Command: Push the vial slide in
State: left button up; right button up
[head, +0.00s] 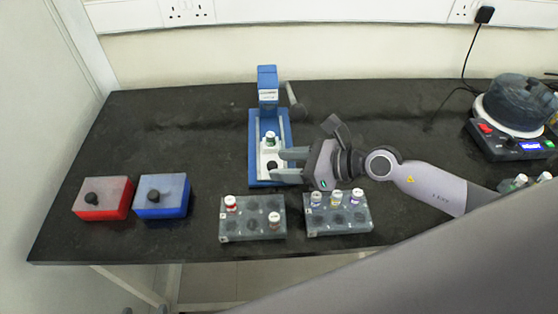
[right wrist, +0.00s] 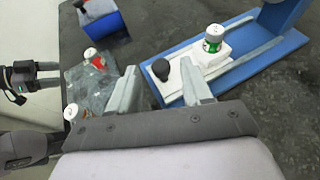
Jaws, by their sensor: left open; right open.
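The vial slide (head: 265,146) is a white carriage on the blue device's rail (head: 254,175); it also shows in the right wrist view (right wrist: 192,72). A vial (head: 270,137) with a white cap and green label stands upright in it. A black knob (head: 271,165) sits at the slide's near end. My right gripper (head: 277,165) is open, its fingertips on either side of the knob in both views; I cannot tell if they touch it. My left gripper (right wrist: 48,74) is open and empty at the left edge of the right wrist view, away from the slide.
Two vial racks (head: 238,233) (head: 325,228) stand in front of the device. A red box (head: 112,204) and a blue box (head: 170,205) with black knobs stand left. A round-topped machine (head: 512,145) is at the right. The dark table (head: 185,125) is clear at back left.

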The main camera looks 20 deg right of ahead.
aim_at(275, 138)
jog(key=shift+x, duration=1.05)
grip_shut()
jog(key=w+b, duration=0.2)
jog(key=w+d+b, duration=0.1)
jog(key=w+b, duration=0.1)
jog(key=w, duration=0.1)
jog(key=w+d+b, duration=0.1)
jog(key=w+b, duration=0.1)
jog(key=w, duration=0.1)
jog(key=shift+d+f+b, duration=0.2)
jog(key=shift+f+b, duration=0.05)
jog(key=shift+b, duration=0.05)
jog(key=shift+w+r, duration=0.1)
jog(key=shift+w, duration=0.1)
jog(key=shift+w+d+r, duration=0.1)
jog(key=shift+d+r, duration=0.05)
jog(key=shift+r, duration=0.05)
